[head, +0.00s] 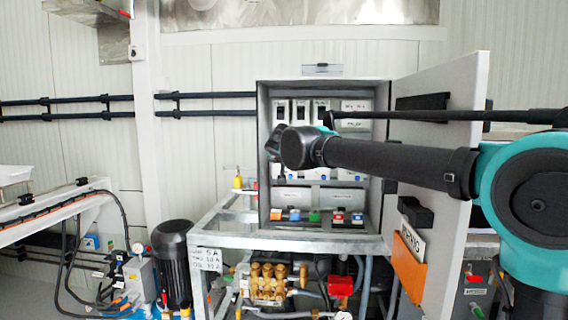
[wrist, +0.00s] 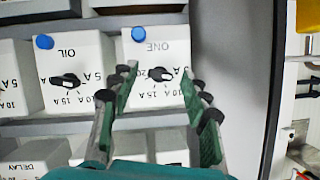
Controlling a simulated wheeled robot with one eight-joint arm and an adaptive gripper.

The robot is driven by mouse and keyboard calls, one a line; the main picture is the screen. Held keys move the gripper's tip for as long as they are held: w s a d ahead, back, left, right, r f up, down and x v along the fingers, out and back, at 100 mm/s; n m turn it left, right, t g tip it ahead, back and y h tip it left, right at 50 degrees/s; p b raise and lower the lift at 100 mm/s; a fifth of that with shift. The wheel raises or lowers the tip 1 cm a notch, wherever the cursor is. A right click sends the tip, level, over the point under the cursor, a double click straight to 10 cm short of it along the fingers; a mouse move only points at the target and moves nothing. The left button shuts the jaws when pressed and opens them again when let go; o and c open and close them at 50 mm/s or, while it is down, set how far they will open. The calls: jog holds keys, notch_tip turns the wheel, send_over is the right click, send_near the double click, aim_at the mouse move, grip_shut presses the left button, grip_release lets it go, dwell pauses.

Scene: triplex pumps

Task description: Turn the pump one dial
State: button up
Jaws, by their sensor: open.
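In the wrist view a pale box labelled ONE (wrist: 155,48), its lettering upside down, carries a small black dial (wrist: 160,74) with amp marks around it. My gripper (wrist: 161,80) is open, its two green-padded fingers on either side of this dial. I see gaps between the fingers and the knob; the depth between them is hard to judge. In the head view my gripper (head: 273,145) is at the left side of the open cabinet (head: 262,200), and my arm hides part of the inside. The pump one dial is not clear there.
The cabinet wall (wrist: 235,60) is close on the right. In the head view the open door (head: 455,180) stands right of the cabinet, beside my arm.

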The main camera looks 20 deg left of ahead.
jog(key=v, duration=1.2)
jog(key=shift+f, duration=0.1)
